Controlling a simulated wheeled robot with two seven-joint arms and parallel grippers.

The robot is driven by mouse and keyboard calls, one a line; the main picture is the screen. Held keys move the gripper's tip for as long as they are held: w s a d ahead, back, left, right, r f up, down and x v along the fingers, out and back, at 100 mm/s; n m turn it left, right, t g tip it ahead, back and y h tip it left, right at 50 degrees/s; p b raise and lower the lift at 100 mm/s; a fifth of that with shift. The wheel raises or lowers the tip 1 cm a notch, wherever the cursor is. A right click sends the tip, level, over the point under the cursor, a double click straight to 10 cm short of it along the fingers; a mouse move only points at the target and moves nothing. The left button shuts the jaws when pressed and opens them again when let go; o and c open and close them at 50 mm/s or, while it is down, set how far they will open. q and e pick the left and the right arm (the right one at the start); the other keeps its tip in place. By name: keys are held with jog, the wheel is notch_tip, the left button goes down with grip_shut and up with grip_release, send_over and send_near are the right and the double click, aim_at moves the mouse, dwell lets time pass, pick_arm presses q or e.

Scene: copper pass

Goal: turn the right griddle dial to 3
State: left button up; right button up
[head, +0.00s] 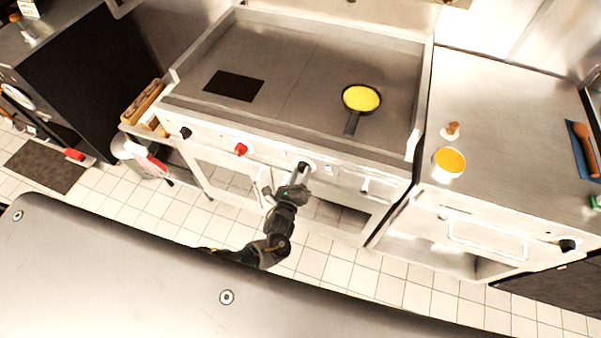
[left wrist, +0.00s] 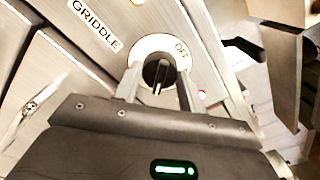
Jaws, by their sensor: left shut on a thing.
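The griddle's front panel carries a black dial (head: 303,166) just right of its middle. In the left wrist view the dial (left wrist: 160,73) sits in a pale ring marked OFF, with a GRIDDLE label (left wrist: 95,24) to its upper left. My left gripper (head: 298,180) reaches up to this dial from below. In the left wrist view the fingers of my left gripper (left wrist: 157,88) stand on both sides of the dial, shut on it. The dial's bar runs nearly upright in that view; other scale marks are hidden or too small to read. My right gripper is out of view.
A black knob (head: 185,133) and a red knob (head: 241,149) are further left on the panel. A pan (head: 352,120) with yellow contents lies on the griddle, with a dark plate (head: 234,85) to its left. A grey counter (head: 90,270) fills the front left.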

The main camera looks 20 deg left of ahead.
pick_arm(q)
jog(key=shift+m, duration=0.9)
jog(key=o, duration=1)
jog(key=shift+s, duration=0.1)
jog(key=s, duration=1)
jog(key=shift+s+a, duration=0.3)
jog(key=shift+a, duration=0.05)
